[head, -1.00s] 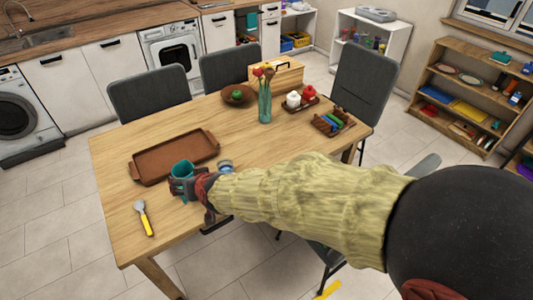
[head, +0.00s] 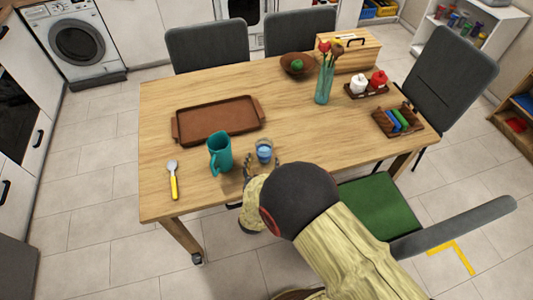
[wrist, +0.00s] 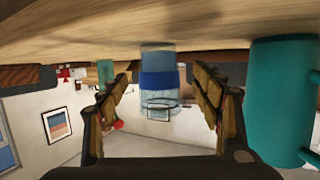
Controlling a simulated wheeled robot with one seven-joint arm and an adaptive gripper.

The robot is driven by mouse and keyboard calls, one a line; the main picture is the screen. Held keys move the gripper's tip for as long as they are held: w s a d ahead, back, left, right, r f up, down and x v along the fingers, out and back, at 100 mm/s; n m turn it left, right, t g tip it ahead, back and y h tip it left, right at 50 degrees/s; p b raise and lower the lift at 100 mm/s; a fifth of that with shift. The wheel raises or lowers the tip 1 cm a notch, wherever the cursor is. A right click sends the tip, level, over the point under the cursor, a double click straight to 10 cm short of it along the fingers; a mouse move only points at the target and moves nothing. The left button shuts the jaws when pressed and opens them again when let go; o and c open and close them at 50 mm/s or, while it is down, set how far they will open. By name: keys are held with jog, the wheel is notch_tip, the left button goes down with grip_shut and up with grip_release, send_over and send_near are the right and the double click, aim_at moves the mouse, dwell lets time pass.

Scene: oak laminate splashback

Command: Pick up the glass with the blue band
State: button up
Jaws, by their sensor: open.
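The clear glass with the blue band (head: 264,152) stands upright on the table, just right of a teal jug (head: 219,153). My gripper (head: 262,168) is open and empty at the table's near edge, low and pointed at the glass. In the wrist view, which shows the table at the top, the glass (wrist: 158,80) appears centred between my two spread fingers (wrist: 162,90). The glass looks at or just beyond the fingertips; I cannot tell whether they touch it. My arm hides part of the gripper in the head view.
The teal jug (wrist: 277,100) is close beside one finger. A brown tray (head: 182,137) lies behind the jug, and a yellow-handled utensil (head: 174,187) lies left. A vase (head: 324,85), a condiment tray (head: 350,93) and a basket (head: 412,133) stand farther back and right. The table centre is clear.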

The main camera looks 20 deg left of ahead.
aim_at(263, 158)
jog(key=b+x, duration=0.2)
jog(key=x, duration=0.3)
jog(key=shift+w, duration=0.15)
jog(key=c, duration=1.5)
jog(key=shift+r, duration=0.1)
